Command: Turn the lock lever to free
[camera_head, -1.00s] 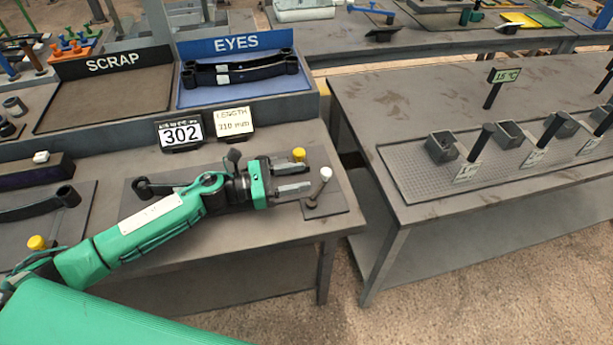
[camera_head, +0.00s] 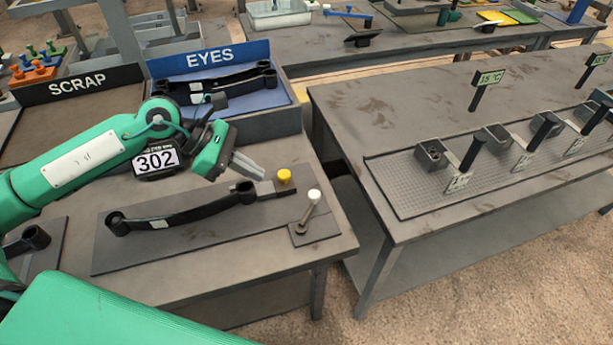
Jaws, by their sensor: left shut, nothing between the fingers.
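The lock lever (camera_head: 309,209) is a short metal rod with a white knob on a small dark plate at the bench's front right corner. It leans up and to the right. A black leaf spring (camera_head: 180,217) with an eye at each end lies on a flat grey plate (camera_head: 120,262). Its right end meets a dark block with a yellow knob (camera_head: 284,176), left of and behind the lever. My left gripper (camera_head: 250,167) is shut and empty, above the bench behind the spring and left of the yellow knob, apart from the lever. My right gripper is not in view.
A blue EYES tray (camera_head: 292,98) holding black springs and a SCRAP tray (camera_head: 30,137) stand behind. A 302 display (camera_head: 157,161) is close by my left wrist. A second bench (camera_head: 390,115) with a perforated rack stands right, across a gap.

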